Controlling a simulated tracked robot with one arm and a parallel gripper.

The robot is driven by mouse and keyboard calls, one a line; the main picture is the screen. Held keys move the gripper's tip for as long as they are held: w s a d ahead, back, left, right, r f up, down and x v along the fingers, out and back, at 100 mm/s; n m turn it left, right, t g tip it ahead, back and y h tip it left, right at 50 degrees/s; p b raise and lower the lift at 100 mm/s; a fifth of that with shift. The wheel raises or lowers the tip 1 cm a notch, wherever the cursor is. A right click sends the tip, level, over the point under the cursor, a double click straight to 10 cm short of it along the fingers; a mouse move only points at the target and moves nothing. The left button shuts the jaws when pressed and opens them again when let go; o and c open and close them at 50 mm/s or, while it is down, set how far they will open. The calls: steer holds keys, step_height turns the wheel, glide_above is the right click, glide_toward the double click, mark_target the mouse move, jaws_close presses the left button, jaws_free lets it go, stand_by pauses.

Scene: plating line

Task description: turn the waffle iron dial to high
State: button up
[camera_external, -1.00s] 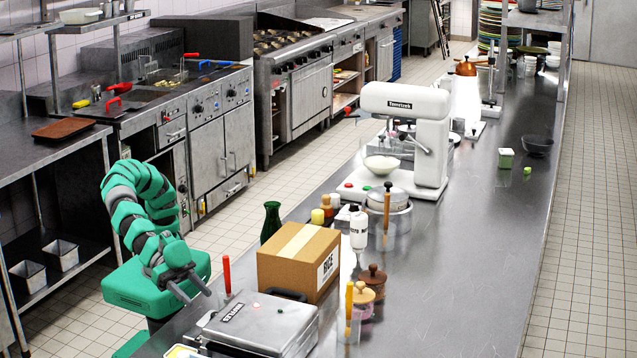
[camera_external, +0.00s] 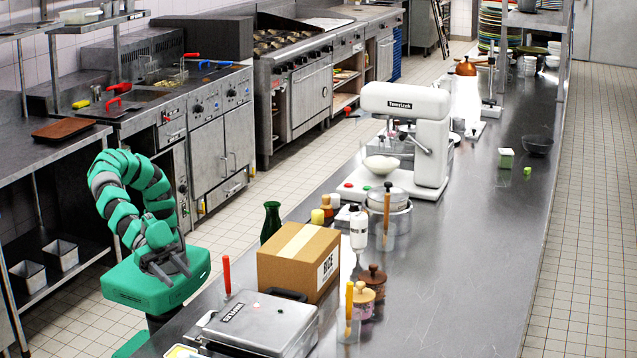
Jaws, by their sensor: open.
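The waffle iron (camera_external: 262,322) is a grey, flat-lidded box with a dark label, closed, on the steel counter at the bottom of the view. Its dial cannot be made out; the front of the iron is partly cut off by the lower picture edge. My gripper (camera_external: 176,274) is at the end of my green arm, left of the iron and above my green base, with its two dark fingers apart and nothing between them. It is clear of the iron and of the counter.
A cardboard box marked RICE (camera_external: 298,262) stands just behind the iron. A red-handled tool (camera_external: 227,276) stands upright between my gripper and the iron. A yellow-handled brush (camera_external: 349,302) and lidded jars (camera_external: 372,281) are to the right. The counter's right side (camera_external: 450,290) is clear.

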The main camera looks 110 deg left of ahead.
steer(key=shift+d, duration=0.1)
steer(key=s+d+r+g+p, duration=0.3)
steer(key=s+d+p, duration=0.1)
steer(key=d+p, duration=0.6)
steer(key=d+r+n+g+p, duration=0.2)
steer(key=d+r+p, duration=0.2)
steer(key=d+p, duration=0.1)
steer(key=n+g+y+p, duration=0.4)
steer(key=n+y+p, duration=0.25)
steer(key=p, duration=0.55)
glide_above(212, 315)
steer(key=s+d, duration=0.1)
steer(key=s, duration=0.2)
step_height(212, 315, down, 4)
steer(key=shift+n+h, duration=0.35)
steer(key=shift+n, duration=0.1)
steer(key=shift+w+x, duration=0.15)
steer(key=shift+x, duration=1.8)
steer(key=shift+w+x, duration=0.15)
steer(key=shift+x, duration=1.8)
steer(key=shift+d, duration=0.2)
steer(key=c, duration=1)
